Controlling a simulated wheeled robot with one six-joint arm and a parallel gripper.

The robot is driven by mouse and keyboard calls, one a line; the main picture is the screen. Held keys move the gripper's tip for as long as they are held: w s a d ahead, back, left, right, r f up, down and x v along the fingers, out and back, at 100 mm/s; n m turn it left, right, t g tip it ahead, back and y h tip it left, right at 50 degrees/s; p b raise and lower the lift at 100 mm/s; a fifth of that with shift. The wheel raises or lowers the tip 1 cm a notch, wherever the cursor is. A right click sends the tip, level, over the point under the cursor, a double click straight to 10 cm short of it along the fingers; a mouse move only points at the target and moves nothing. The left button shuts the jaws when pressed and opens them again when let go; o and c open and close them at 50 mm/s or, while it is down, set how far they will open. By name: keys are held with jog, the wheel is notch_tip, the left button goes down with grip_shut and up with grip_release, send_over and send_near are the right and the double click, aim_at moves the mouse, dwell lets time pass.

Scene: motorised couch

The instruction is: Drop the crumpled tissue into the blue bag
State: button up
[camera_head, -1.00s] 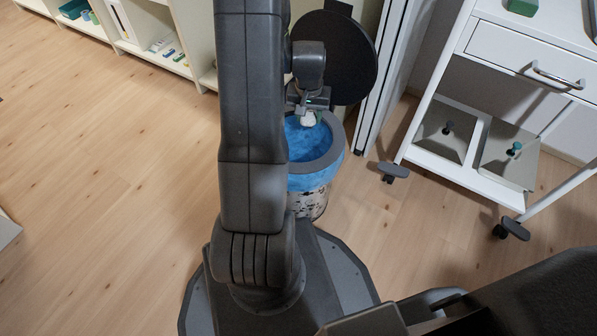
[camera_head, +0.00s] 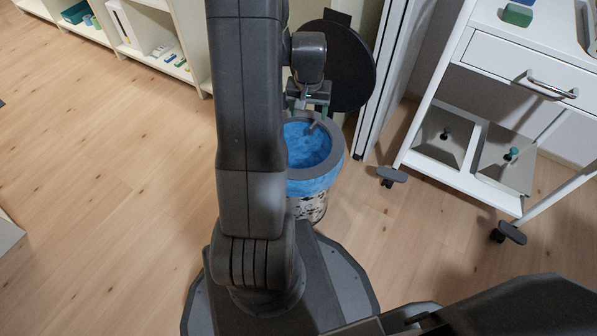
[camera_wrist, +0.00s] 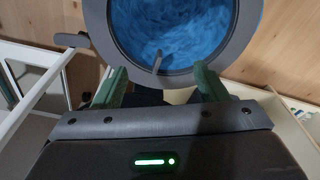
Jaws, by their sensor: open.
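The blue bag (camera_head: 312,183) lines a round bin with a grey rim (camera_head: 333,160), its edge folded over the outside. Its blue inside (camera_wrist: 185,30) fills the top of the wrist view. My gripper (camera_head: 308,108) is over the far edge of the bin, partly behind my arm in the head view. In the wrist view its two green fingers (camera_wrist: 161,72) are spread apart with nothing held between them. I cannot make out the crumpled tissue in either current view. Part of the bag's inside is hidden by the rim and my arm.
The bin's round black lid (camera_head: 350,65) stands raised behind it. A white trolley (camera_head: 470,180) on castors is at the right, with a green block (camera_head: 517,15) on top. Low shelves (camera_head: 150,45) line the back left. The wooden floor at left is clear.

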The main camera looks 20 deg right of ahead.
notch_tip(320, 180, up, 8)
jog(key=p, duration=0.2)
jog(key=shift+s+a+r, duration=0.2)
jog(key=shift+s+r, duration=0.05)
jog(key=shift+s, duration=0.2)
jog(key=shift+f, duration=0.1)
notch_tip(320, 180, down, 10)
jog(key=w+b, duration=0.1)
jog(key=shift+w+d+r+b, duration=0.2)
jog(key=shift+w+d+b, duration=0.05)
jog(key=shift+d+b, duration=0.15)
jog(key=shift+f, duration=0.1)
dwell(0.3)
